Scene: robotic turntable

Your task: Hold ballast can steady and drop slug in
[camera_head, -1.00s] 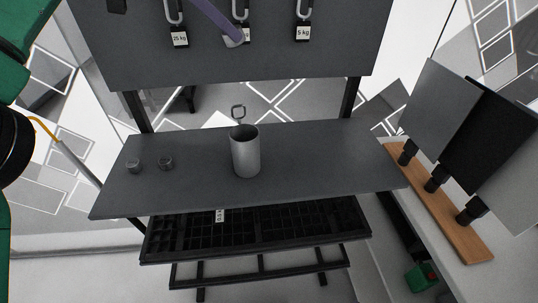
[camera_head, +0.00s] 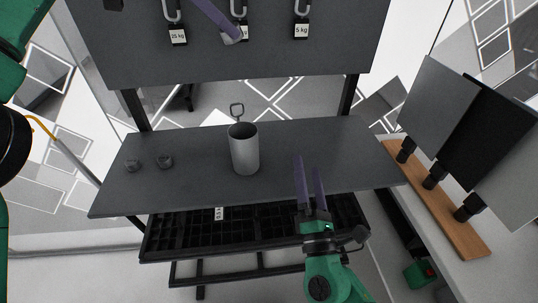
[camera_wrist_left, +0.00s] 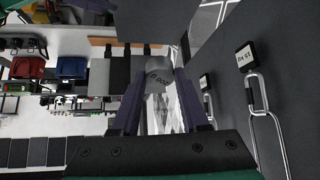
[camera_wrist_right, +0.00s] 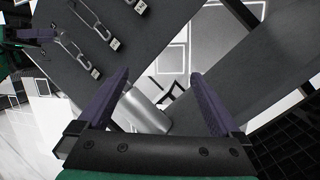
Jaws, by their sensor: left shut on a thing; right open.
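The ballast can (camera_head: 245,155) is a grey open-topped cylinder standing upright on the dark shelf, with a metal loop (camera_head: 237,108) showing just above its rim. My left gripper (camera_head: 230,30) is shut on a grey metal slug (camera_head: 231,38), up in front of the back panel. My right gripper (camera_head: 307,165) is open and empty, at the shelf's front edge to the right of the can. In the right wrist view the can (camera_wrist_right: 143,110) shows beyond the fingers, partly hidden by one.
Two small dark weights (camera_head: 133,165) (camera_head: 165,162) lie on the shelf (camera_head: 200,187) at left. Labelled weights hang on the back panel (camera_head: 120,60). A black compartment tray (camera_head: 180,235) is below. A wooden rack (camera_head: 440,205) with panels stands at right.

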